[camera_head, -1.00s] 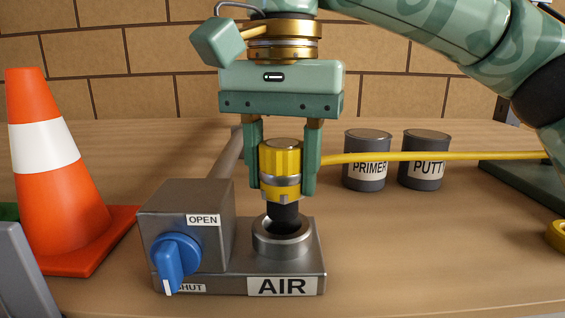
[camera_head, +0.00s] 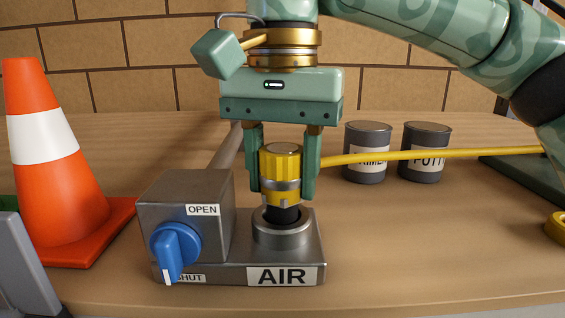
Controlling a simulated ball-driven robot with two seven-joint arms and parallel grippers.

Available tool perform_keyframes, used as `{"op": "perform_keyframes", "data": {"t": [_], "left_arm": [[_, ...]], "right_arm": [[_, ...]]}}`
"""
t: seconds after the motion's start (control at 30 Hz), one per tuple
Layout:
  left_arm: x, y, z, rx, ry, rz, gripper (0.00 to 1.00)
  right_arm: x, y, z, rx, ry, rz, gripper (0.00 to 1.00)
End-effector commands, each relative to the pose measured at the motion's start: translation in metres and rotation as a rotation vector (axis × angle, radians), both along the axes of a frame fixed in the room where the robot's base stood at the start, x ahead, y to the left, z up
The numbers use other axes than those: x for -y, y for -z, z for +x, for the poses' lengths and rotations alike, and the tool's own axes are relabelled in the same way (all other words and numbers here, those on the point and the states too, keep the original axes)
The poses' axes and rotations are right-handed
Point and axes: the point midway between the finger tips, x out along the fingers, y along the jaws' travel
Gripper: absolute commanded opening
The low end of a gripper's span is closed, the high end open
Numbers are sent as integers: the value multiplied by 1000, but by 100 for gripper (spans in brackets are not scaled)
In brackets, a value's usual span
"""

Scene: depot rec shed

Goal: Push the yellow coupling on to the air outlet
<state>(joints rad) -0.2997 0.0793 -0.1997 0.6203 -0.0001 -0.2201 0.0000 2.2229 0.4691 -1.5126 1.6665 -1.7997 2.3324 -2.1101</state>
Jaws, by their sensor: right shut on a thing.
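The yellow coupling (camera_head: 281,165) with a grey band is upright between the fingers of my right gripper (camera_head: 281,180), which is shut on it. A yellow hose runs from the coupling to the right. The coupling's black lower end sits down at the mouth of the air outlet (camera_head: 283,237), a round metal collar on a grey base labelled AIR. How deep the black end is inside the collar is hidden by the collar's rim. A blue knob (camera_head: 174,249) on the box beside the outlet has its white mark toward SHUT. My left gripper is not in view.
An orange and white cone (camera_head: 52,160) stands at the left, with a grey object (camera_head: 25,270) in front of it. Cans labelled PRIMER (camera_head: 367,137) and PUTTY (camera_head: 426,140) stand behind the yellow hose (camera_head: 430,154). The bench's front right is mostly clear.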

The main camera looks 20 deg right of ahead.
Motion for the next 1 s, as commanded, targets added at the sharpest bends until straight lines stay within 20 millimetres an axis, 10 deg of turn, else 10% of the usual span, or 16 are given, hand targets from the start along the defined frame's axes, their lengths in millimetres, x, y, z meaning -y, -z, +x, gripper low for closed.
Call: {"op": "perform_keyframes", "data": {"t": [0.83,0.9,1.0], "left_arm": [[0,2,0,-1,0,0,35],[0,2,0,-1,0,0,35],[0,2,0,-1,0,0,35]], "right_arm": [[0,13,0,1,0,0,19],[0,13,0,1,0,0,62],[0,13,0,1,0,0,67]]}}
